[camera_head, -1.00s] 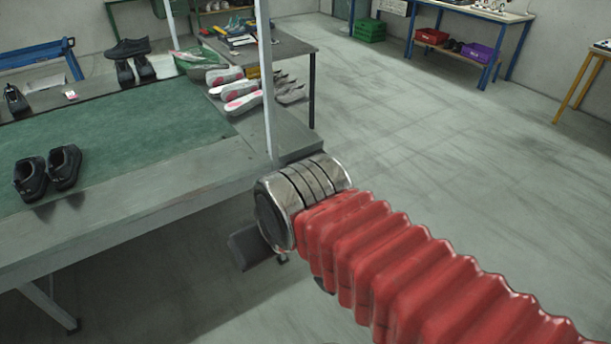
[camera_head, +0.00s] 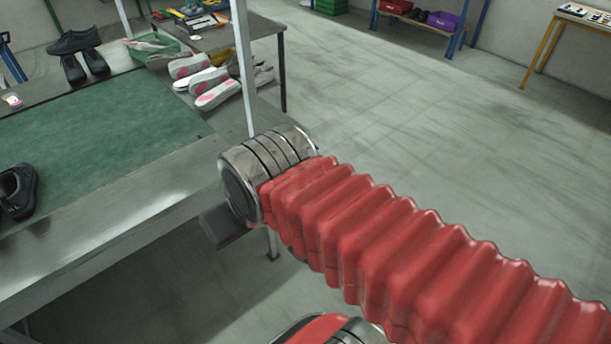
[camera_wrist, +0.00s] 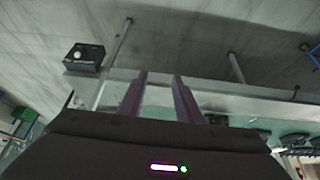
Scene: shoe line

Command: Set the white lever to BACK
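In the wrist view, a small black box (camera_wrist: 83,60) with a pale round spot on top shows at upper left, beside a metal post. I cannot tell whether the spot is the white lever; no lever shows clearly in either view. My gripper (camera_wrist: 162,76) shows its two fingers apart with nothing between them, in front of the long table edge and away from the box. In the head view, my red arm reaches in from the lower right; the gripper's fingers cannot be made out there.
A long grey table with a green mat (camera_head: 100,140) fills the left of the head view. Black shoes (camera_head: 18,192) stand on it. A pale upright post (camera_head: 243,70) rises near its corner. Pale shoes (camera_head: 205,80) lie behind. The floor (camera_head: 400,110) at right is open.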

